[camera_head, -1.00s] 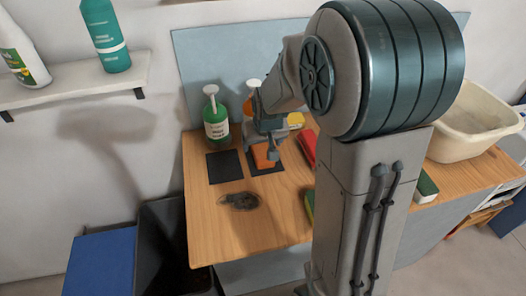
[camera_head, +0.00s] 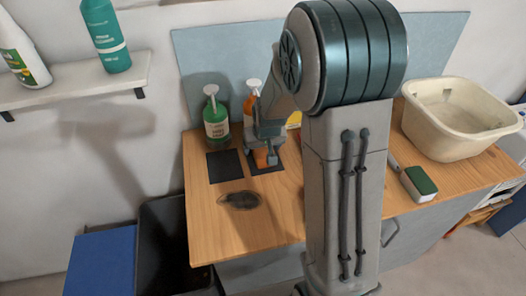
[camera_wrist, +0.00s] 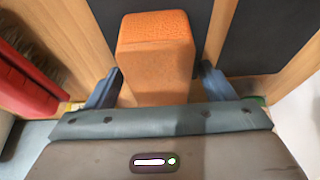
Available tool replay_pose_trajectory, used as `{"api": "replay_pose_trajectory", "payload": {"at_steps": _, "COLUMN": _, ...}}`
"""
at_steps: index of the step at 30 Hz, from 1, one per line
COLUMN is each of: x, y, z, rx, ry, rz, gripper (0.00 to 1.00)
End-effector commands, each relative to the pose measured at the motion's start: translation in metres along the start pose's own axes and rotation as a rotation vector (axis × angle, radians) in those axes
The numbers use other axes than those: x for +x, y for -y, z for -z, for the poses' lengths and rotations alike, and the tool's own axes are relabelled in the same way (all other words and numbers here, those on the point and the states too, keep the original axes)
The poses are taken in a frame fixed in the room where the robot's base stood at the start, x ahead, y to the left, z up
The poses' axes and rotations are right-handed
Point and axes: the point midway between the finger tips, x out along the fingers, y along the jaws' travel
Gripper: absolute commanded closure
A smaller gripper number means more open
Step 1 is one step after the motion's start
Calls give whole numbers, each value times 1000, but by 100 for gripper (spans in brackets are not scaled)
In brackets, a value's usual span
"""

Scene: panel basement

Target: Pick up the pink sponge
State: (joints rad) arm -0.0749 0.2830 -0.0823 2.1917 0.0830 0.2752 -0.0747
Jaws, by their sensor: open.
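No clearly pink sponge shows. An orange, sponge-like block (camera_wrist: 155,55) lies in the middle of the wrist view. In the head view only a small part of it (camera_head: 262,158) shows below my gripper, on or by a dark square mat (camera_head: 272,169). My gripper (camera_wrist: 161,70) is open, with one finger at each side of the block's near part. In the head view my gripper (camera_head: 268,145) is over the table, in front of the bottles. I cannot tell whether the fingers touch the block or how far down they reach.
A green bottle (camera_head: 216,122) and an orange bottle (camera_head: 250,108) stand close behind. A red brush (camera_wrist: 25,80) lies left in the wrist view. Another dark mat (camera_head: 224,166), a dark oval item (camera_head: 240,200), a green-white sponge (camera_head: 418,184) and a cream basin (camera_head: 460,118) are on the table (camera_head: 225,235).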

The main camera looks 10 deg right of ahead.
Motion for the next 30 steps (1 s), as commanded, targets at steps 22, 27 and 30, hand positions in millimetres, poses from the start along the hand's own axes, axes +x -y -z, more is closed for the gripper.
{"api": "replay_pose_trajectory", "payload": {"at_steps": 22, "x": 3, "y": 0, "z": -1, "rx": 0, "ry": 0, "rz": 0, "gripper": 57}}
{"api": "replay_pose_trajectory", "payload": {"at_steps": 27, "x": 3, "y": 0, "z": -1, "rx": 0, "ry": 0, "rz": 0, "gripper": 74}}
{"api": "replay_pose_trajectory", "payload": {"at_steps": 30, "x": 3, "y": 0, "z": -1, "rx": 0, "ry": 0, "rz": 0, "gripper": 74}}
